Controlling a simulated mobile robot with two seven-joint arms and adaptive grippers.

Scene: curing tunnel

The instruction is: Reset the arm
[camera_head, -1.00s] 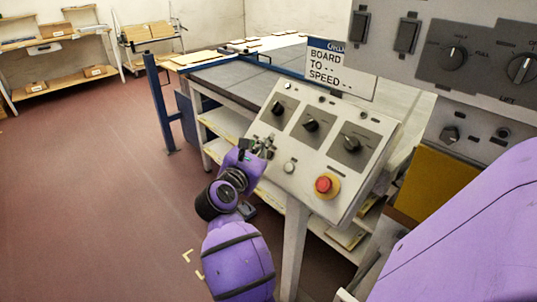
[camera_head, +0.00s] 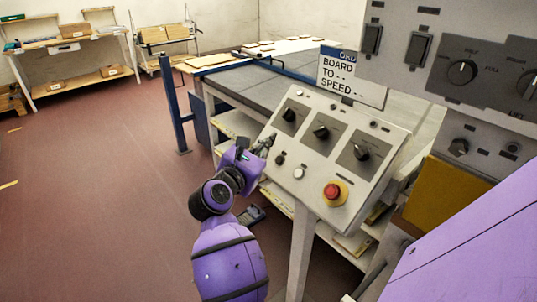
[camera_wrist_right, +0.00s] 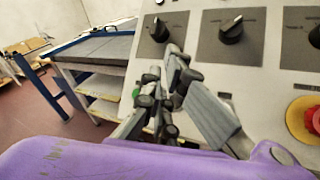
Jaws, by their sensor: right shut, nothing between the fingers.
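My right arm is purple with dark joints and reaches up from the bottom middle of the head view. Its right gripper (camera_head: 265,144) is at the left edge of the tilted control panel (camera_head: 330,130). In the right wrist view the gripper (camera_wrist_right: 170,75) has its grey fingers together in front of the panel face, with nothing between them. I cannot tell whether the fingertips touch the panel. My left gripper is not in view.
The panel bears several dark knobs, a white button (camera_head: 299,173) and a red mushroom button (camera_head: 333,191). A tall grey switch cabinet (camera_head: 440,45) stands at right. A sign (camera_head: 352,75) and a grey-topped table (camera_head: 250,88) stand behind. The red floor (camera_head: 100,190) at left is open.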

